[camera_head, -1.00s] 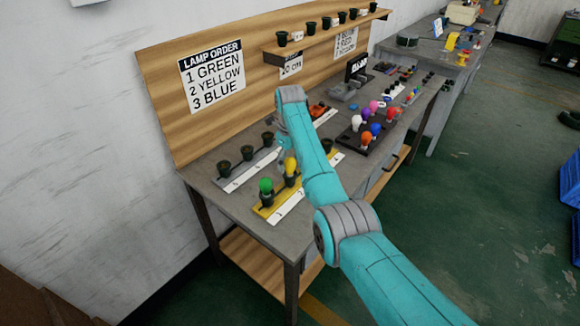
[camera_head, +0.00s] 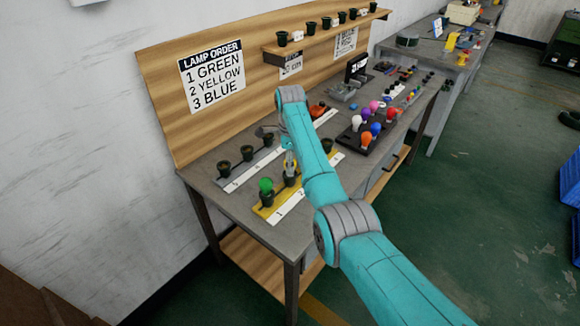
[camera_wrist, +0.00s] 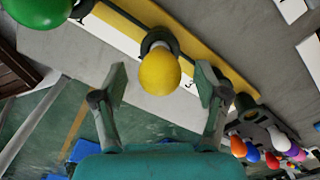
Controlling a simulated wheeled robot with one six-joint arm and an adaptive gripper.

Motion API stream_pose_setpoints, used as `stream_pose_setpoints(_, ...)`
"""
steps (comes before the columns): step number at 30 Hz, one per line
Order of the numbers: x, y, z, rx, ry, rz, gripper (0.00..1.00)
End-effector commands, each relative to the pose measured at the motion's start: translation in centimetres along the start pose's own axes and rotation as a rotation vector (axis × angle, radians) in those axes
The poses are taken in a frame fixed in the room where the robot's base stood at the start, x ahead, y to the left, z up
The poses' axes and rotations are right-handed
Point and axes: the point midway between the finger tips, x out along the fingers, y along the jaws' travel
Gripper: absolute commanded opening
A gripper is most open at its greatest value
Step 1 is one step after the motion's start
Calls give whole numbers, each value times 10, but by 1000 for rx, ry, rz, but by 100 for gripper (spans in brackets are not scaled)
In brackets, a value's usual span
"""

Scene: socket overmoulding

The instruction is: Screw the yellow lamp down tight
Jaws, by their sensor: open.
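The yellow lamp (camera_wrist: 160,73) stands in the middle dark socket (camera_wrist: 159,40) of the yellow strip (camera_wrist: 118,22). My gripper (camera_wrist: 163,84) is open, with one finger on each side of the lamp and a gap at both sides. In the head view my gripper (camera_head: 290,161) is over that socket and hides most of the lamp. The green lamp (camera_head: 266,186) sits in the strip's near socket and also shows in the wrist view (camera_wrist: 38,8). Whether the yellow lamp is fully seated cannot be told.
The strip's far socket (camera_head: 327,146) looks empty. A grey strip (camera_head: 235,176) with several empty sockets lies behind, towards the board. A dark rack (camera_head: 352,144) of coloured lamps stands to the right. The lamp order sign (camera_head: 213,77) reads green, yellow, blue.

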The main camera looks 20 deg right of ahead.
Motion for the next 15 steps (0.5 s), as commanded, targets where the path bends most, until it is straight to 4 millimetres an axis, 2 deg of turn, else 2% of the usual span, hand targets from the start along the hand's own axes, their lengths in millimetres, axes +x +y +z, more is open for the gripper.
stream_pose_setpoints(9, 0, 0, 0, -310, 0, 0, 73)
stream_pose_setpoints(15, 0, 0, 0, -393, 0, 0, 73)
